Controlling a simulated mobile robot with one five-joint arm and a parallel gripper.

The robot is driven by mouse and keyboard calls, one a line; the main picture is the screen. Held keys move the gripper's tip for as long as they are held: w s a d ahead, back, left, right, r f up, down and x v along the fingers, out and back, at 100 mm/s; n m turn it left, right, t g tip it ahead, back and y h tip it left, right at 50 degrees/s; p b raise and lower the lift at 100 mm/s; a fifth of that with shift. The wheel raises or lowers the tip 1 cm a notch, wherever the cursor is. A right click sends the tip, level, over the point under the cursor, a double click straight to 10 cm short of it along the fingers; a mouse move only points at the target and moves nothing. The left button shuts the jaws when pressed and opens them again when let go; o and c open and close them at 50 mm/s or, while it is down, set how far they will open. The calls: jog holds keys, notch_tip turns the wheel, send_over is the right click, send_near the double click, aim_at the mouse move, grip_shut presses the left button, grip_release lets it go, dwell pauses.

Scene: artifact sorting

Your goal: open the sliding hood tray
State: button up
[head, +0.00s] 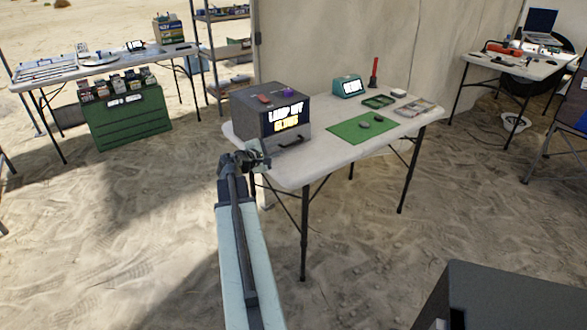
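The hood is a dark grey box (261,101) on the left end of the white folding table (320,160). Its front has a lit display (286,116) whose small text seems to read "LAMP OFF" and "CLOSED". A red item and a purple knob show on top of the box. My gripper (258,158) is at the table's left edge, in front of the box's lower left corner. It is small and dark, so its finger opening and any contact are unclear.
A green mat (362,130) with small dark pieces lies right of the box. Behind it are a teal device (347,87), a green tray (378,101) and a red-handled tool (374,73). A dark grey case (510,300) stands at the lower right. Open sand surrounds the table.

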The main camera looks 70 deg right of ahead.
aim_at(293, 143)
jog(key=shift+s+d+f, duration=0.3)
jog(key=shift+s+d, duration=0.4)
jog(key=shift+s, duration=0.15)
jog(key=shift+s+d+r+n+h, duration=0.15)
jog(key=shift+r+n+h, duration=0.1)
jog(key=shift+n+h, duration=0.05)
jog(key=b+x, duration=0.1)
jog(key=x, duration=0.6)
jog(key=shift+s+d+f+b, duration=0.1)
jog(key=shift+s+d+b, duration=0.05)
jog(key=shift+d+b, duration=0.2)
grip_shut()
